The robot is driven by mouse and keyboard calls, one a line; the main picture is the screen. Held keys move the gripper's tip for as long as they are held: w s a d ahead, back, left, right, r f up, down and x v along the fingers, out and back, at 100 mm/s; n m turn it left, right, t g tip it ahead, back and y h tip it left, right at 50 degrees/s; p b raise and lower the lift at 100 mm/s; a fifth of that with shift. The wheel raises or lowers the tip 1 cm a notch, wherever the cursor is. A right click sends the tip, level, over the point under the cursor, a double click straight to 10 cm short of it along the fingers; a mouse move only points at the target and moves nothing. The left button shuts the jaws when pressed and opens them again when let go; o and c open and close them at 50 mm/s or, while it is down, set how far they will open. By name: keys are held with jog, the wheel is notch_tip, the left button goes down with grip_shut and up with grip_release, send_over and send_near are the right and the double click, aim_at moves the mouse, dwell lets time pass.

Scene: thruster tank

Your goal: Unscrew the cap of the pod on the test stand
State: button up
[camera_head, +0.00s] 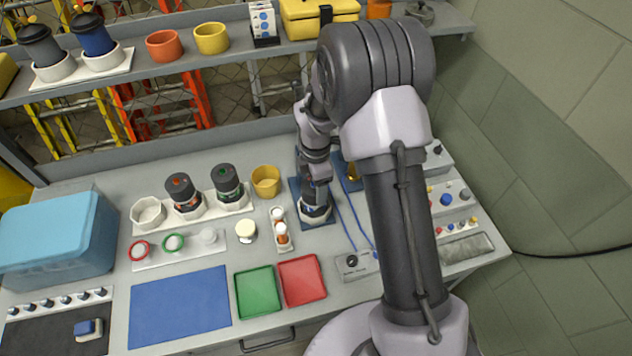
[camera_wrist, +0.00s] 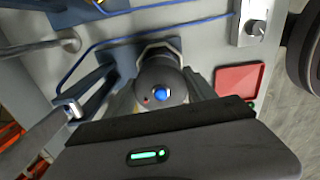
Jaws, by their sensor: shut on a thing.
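The pod (camera_head: 316,214) stands upright in a white collar on a dark blue plate, the test stand (camera_head: 327,216), at the right of the bench. My arm comes down over it and hides most of it in the head view. In the wrist view, I look down on its round dark grey cap (camera_wrist: 151,79), which has a blue dot and a small red mark on top. My gripper (camera_wrist: 163,98) has its fingers on either side of the cap and is shut on it. The gripper's dark body hides the near side of the cap.
Two other dark-capped pods, one a red-marked pod (camera_head: 181,192), stand in a white rack to the left. A yellow cup (camera_head: 266,181) and a small tray with white and orange balls (camera_head: 280,229) are close by. Blue cables run to a control box (camera_head: 356,264). Green (camera_head: 257,292) and red trays (camera_head: 302,280) lie in front.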

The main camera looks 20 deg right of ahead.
jog(key=n+p, duration=0.1)
jog(key=n, duration=0.2)
jog(key=n+p, duration=0.2)
jog(key=n, duration=0.1)
jog(key=shift+s+n, duration=0.2)
jog(key=shift+n, duration=0.1)
jog(key=n+p, duration=0.1)
jog(key=n, duration=0.3)
jog(key=shift+p, duration=0.3)
jog(key=shift+f+n, duration=0.1)
jog(key=shift+n, duration=0.7)
jog(key=shift+s, duration=0.1)
jog(key=o, duration=1.3)
jog(key=shift+o, duration=0.2)
